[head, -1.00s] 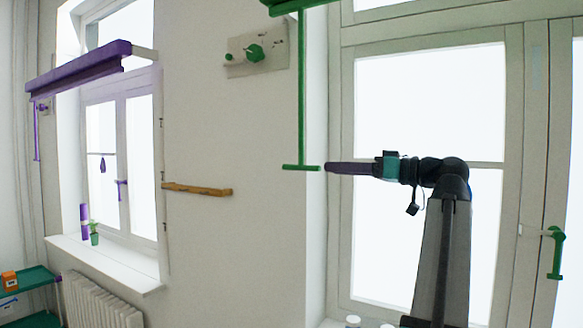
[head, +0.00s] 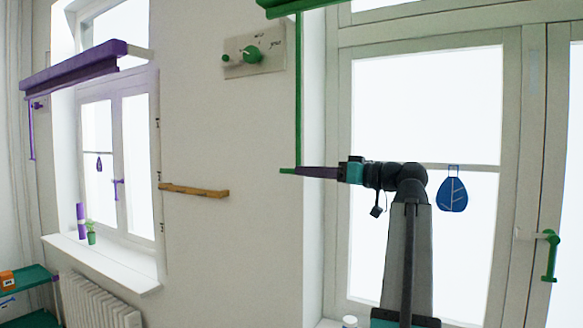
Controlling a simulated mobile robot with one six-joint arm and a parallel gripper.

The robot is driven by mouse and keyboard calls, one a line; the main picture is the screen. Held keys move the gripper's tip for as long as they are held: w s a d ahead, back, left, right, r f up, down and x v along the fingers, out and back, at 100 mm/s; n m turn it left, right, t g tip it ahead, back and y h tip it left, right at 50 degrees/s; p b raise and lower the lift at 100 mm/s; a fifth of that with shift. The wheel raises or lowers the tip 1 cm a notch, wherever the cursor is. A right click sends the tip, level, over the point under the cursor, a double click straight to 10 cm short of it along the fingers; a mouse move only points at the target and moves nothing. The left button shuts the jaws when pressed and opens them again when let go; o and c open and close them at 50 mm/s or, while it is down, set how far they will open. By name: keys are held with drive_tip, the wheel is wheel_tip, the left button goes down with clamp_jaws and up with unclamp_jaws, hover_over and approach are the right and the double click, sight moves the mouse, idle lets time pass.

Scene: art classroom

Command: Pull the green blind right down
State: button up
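The green blind (head: 292,8) is rolled up at the top edge of the head view, above the right window. Its green pull rod (head: 298,90) hangs straight down to a short green crossbar (head: 286,170). My gripper (head: 299,172) points left at the foot of the rod, and its tip overlaps the crossbar. Only the crossbar's left end shows; the rest is hidden behind or between the fingers. I cannot tell whether the fingers are closed on it.
A purple blind (head: 75,68) hangs over the left window. A wooden rail (head: 194,190) and a plate with a green knob (head: 252,55) are on the wall between. A green window handle (head: 551,256) is at right. A blue tag (head: 452,194) hangs behind my arm.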

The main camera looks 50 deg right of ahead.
sight(288, 171)
drive_tip(key=shift+p+x, duration=1.15)
drive_tip(key=shift+x, duration=2.3)
